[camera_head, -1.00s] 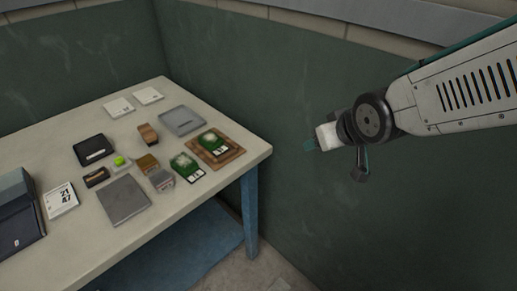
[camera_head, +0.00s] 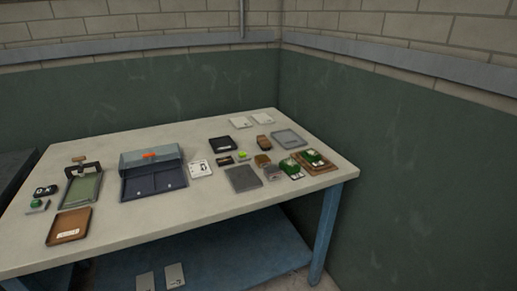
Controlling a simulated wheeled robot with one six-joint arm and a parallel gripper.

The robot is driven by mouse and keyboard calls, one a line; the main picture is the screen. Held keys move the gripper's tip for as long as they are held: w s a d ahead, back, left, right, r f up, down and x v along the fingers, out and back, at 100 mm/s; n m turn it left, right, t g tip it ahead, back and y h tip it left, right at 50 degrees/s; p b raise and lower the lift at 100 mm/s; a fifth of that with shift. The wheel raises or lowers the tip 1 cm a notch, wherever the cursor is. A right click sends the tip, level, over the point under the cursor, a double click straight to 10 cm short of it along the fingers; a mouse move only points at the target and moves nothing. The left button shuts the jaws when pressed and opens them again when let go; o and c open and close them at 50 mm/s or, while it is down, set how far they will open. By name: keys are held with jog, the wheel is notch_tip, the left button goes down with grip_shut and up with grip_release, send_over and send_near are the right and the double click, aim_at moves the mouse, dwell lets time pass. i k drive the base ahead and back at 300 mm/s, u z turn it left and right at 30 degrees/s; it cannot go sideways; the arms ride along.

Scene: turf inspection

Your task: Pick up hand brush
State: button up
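A small brown block-shaped object (camera_head: 264,143) lies near the back right of the table and looks most like the hand brush, but it is too small to be sure. A second brown piece (camera_head: 262,161) lies just in front of it, beside a small grey block (camera_head: 272,173). My gripper is outside this view, so its fingers cannot be seen.
The pale table (camera_head: 130,236) stands in a corner against green walls. It holds a grey-blue open box (camera_head: 152,186), a grey plate (camera_head: 242,179), a grey tray (camera_head: 289,138), a black tray (camera_head: 222,145), green turf samples (camera_head: 312,157) and a brown tray (camera_head: 69,228). Its front middle is clear.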

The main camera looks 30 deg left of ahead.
aim_at(263, 142)
jog(key=u, duration=0.45)
jog(key=i, duration=1.2)
jog(key=u, duration=1)
jog(key=i, duration=0.55)
jog(key=u, duration=0.2)
